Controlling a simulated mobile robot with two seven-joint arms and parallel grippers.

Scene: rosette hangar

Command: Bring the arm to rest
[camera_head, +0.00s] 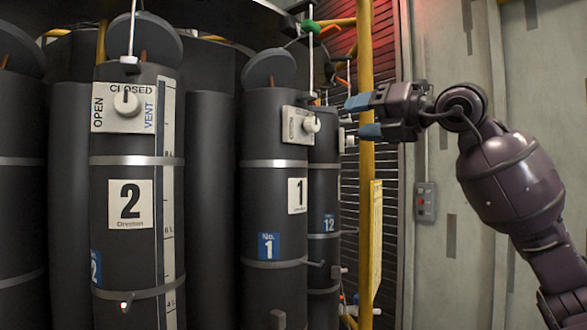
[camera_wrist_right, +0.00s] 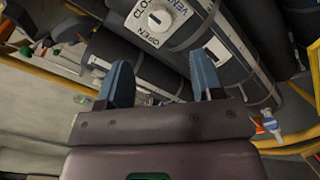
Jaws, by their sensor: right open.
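My right gripper (camera_head: 357,117) is open and empty, its two blue fingertips apart. In the head view it is at right of centre, beside the yellow pole and to the right of cylinder 1 (camera_head: 262,215). The right arm comes in from the lower right, bent at the elbow. In the right wrist view the open blue fingers (camera_wrist_right: 160,82) point towards a dark cylinder, with nothing between them. My left gripper is not in view.
Cylinder 2 (camera_head: 118,255) has a white selector plate marked OPEN, CLOSED and VENT. Cylinder 12 (camera_head: 323,250) stands behind. A yellow vertical pole (camera_head: 366,200) is close to my right gripper. A grey control box (camera_head: 425,202) is on the pale wall. Space below the gripper looks clear.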

